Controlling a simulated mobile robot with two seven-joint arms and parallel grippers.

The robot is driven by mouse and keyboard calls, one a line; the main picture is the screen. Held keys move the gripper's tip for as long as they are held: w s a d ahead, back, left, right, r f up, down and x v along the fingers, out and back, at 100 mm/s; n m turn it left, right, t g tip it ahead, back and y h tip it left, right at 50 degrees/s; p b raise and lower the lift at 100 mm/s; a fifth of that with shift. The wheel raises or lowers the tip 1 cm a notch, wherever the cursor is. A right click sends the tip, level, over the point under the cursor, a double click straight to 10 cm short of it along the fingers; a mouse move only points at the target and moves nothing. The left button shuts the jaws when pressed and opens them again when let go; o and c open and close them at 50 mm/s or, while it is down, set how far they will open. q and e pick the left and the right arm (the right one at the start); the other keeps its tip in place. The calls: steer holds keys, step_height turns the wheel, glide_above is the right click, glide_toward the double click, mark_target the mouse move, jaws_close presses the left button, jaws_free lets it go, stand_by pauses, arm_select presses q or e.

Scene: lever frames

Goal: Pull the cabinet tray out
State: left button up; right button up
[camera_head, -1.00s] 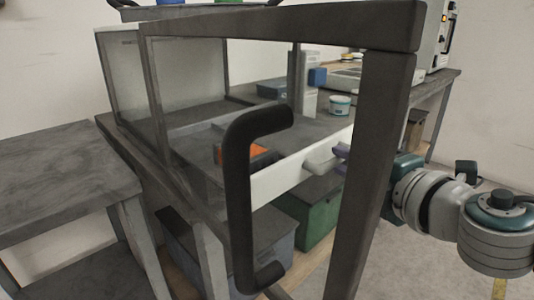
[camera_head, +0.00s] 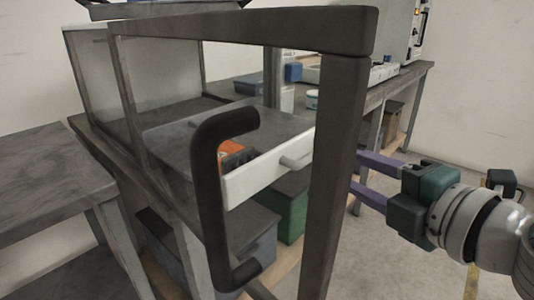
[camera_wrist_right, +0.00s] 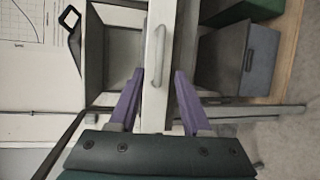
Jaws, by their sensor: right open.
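The cabinet tray (camera_head: 268,166) has a white front with a pale bar handle (camera_head: 297,152). It sits out beyond the cabinet body, with a dark interior and an orange item inside. In the right wrist view the tray front (camera_wrist_right: 157,100) and handle (camera_wrist_right: 162,48) run up the middle. My right gripper (camera_head: 358,173), with purple fingers, is open and empty, to the right of the tray and apart from the handle. In the wrist view its fingertips (camera_wrist_right: 159,74) lie either side of the tray front, short of the handle. My left gripper is not in view.
The open dark-framed cabinet door (camera_head: 335,150) with a black handle (camera_head: 208,190) stands in front and hides part of the tray. A green bin (camera_head: 293,213) and a grey bin (camera_head: 255,240) sit below. Clear floor lies at the right.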

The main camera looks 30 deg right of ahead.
steer(key=shift+s+r, duration=0.25)
steer(key=shift+s, duration=0.95)
steer(key=s+d+r+m+g+h+p, duration=0.1)
steer(key=s+r+m+g+h+p, duration=0.45)
steer(key=r+m+p, duration=0.85)
steer(key=s+a+r+m+g+y+p, duration=0.2)
steer(key=s+a+r+g+y+p, duration=0.1)
steer(key=s+a+p, duration=0.3)
steer(key=s+a+r+m+g+y+p, duration=0.1)
steer(key=s+a+r+g+y+p, duration=0.15)
steer(key=s+a+g+p, duration=0.35)
step_height(320, 180, up, 35)
steer(key=w+d+t+p, duration=0.1)
steer(key=d+t+p, duration=0.1)
steer(key=p, duration=3.5)
